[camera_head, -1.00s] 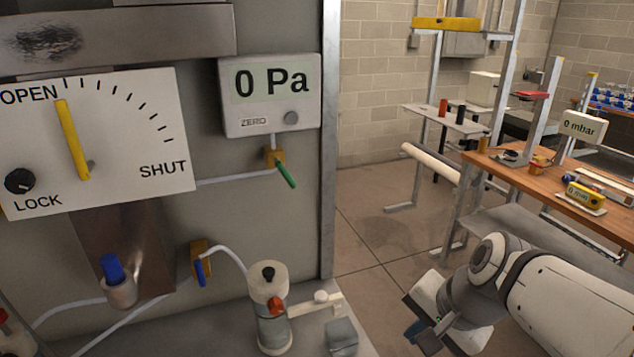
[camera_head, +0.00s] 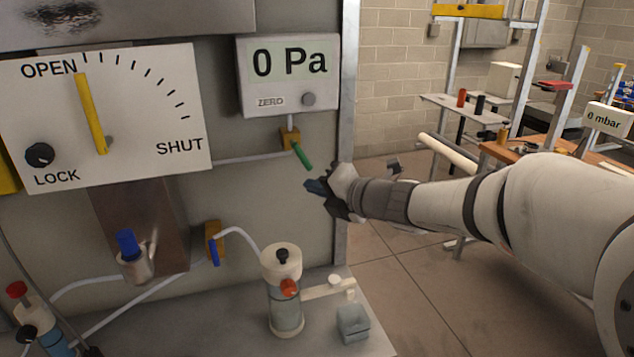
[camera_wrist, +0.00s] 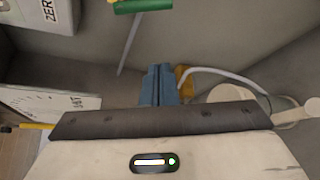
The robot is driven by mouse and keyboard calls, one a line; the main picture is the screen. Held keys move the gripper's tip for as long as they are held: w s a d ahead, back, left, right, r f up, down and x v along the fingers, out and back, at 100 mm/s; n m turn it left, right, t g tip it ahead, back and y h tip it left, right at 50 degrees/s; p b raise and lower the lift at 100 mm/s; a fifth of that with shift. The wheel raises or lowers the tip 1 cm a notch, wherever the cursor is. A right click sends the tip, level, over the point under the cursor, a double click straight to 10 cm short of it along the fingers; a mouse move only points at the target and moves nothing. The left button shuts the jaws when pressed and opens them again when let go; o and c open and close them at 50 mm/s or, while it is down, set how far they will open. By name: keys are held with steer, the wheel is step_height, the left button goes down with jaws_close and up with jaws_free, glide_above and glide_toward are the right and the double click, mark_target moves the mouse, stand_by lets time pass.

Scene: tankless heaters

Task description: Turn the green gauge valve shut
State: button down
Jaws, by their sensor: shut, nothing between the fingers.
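The green gauge valve handle (camera_head: 302,156) hangs from a small brass body (camera_head: 289,138) under the 0 Pa gauge (camera_head: 288,75). It slants down and to the right. In the wrist view the green handle (camera_wrist: 143,6) shows at the top edge, partly cut off. My gripper (camera_head: 312,187) is just below and slightly right of the handle's lower end, apart from it. Its blue fingers (camera_wrist: 159,84) are closed together and empty. In the wrist view they lie below the green handle.
A dial plate with a yellow pointer (camera_head: 90,112) near OPEN is at left. A blue-handled valve (camera_head: 213,243), a clear cylinder with a red knob (camera_head: 284,290) and a grey block (camera_head: 352,323) are below. The panel's metal edge post (camera_head: 348,110) stands right of the green valve.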

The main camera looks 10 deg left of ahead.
mark_target(302, 157)
steer(key=w+a+p, duration=0.2)
steer(key=w+a, duration=0.2)
steer(key=w, duration=0.2)
steer(key=shift+w, duration=0.3)
steer(key=shift+a+f, duration=0.1)
steer(key=shift+w+n+p, duration=0.1)
steer(key=shift+n+p, duration=0.2)
steer(key=shift+p, duration=0.05)
